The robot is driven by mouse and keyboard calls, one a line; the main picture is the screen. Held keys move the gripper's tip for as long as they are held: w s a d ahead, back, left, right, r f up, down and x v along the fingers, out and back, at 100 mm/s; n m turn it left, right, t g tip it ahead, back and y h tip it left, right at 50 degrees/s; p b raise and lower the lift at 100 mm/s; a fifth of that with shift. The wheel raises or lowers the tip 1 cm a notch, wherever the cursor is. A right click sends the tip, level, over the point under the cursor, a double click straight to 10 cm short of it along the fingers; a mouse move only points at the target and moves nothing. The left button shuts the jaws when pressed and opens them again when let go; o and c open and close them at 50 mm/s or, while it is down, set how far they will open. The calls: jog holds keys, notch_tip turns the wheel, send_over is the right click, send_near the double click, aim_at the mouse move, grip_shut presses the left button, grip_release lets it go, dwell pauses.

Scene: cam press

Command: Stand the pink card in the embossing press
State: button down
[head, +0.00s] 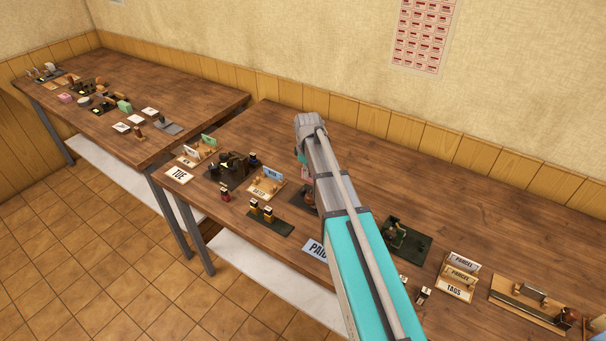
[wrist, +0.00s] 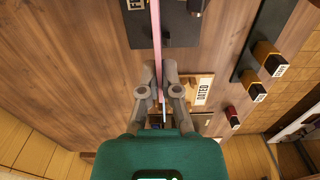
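In the wrist view the pink card (wrist: 156,28) shows edge-on as a thin upright strip. My gripper (wrist: 161,72) is shut on its near end, with one finger on each side. The card is over a dark plate (wrist: 172,32) with a partly cut-off label. I cannot tell the gap between card and plate. In the head view my arm hides most of the gripper and card. The same dark plate (head: 301,199) shows partly beside my arm. I cannot tell for certain which dark device is the embossing press.
A wooden holder marked DATED (head: 266,184) with blue cards stands left of my arm. A dark tray with stamps (head: 270,224) lies near the front edge. A dark green-based device (head: 407,242) and a PARCEL holder (head: 460,275) stand right. The table's back strip is clear.

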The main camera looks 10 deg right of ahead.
jog(key=shift+f, duration=0.15)
jog(key=shift+f+b, duration=2.75)
jog(key=shift+b, duration=0.15)
jog(key=shift+c, duration=0.8)
grip_release()
jog(key=shift+r, duration=0.1)
jog(key=shift+r+p, duration=3.4)
jog(key=shift+p, duration=0.1)
